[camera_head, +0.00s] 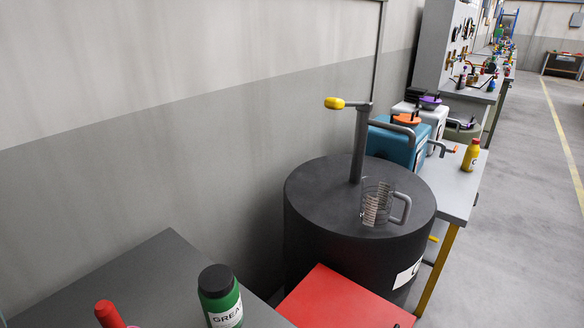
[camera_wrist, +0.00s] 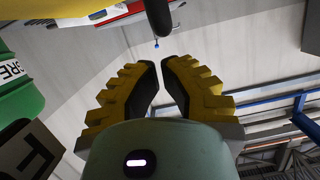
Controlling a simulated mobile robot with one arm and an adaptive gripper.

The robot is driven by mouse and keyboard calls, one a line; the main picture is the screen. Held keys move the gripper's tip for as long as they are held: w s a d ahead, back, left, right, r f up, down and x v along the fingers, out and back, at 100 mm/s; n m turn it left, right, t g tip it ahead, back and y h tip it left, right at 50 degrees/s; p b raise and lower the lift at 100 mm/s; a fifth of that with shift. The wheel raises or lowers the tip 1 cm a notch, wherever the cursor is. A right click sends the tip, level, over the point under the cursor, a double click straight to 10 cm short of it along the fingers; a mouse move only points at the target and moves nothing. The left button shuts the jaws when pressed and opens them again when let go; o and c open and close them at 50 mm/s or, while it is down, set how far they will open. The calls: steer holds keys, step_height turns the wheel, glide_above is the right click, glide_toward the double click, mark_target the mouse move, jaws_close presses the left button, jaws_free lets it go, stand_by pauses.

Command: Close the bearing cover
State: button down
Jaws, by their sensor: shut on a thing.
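My gripper (camera_wrist: 161,62) shows in the wrist view, with two yellow ridged fingers and dark inner pads. The fingertips are close together with a narrow gap between them. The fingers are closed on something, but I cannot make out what. A dark rounded piece (camera_wrist: 158,17) hangs in from the top edge just beyond the fingertips; whether it touches them I cannot tell. I cannot pick out a bearing cover in either view. My gripper is not in the head view.
A dark drum (camera_head: 320,240) with a pump (camera_head: 361,140) carries a clear measuring jug (camera_head: 378,203). A red panel (camera_head: 340,300) and a grey table (camera_head: 135,275) with a green bottle (camera_head: 220,296) are in front. Canisters stand behind the drum. Floor at right is clear.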

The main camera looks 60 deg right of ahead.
steer(key=shift+s+f+n+t, duration=0.3)
steer(key=shift+s+f+n, duration=0.35)
steer(key=shift+f+n, duration=0.05)
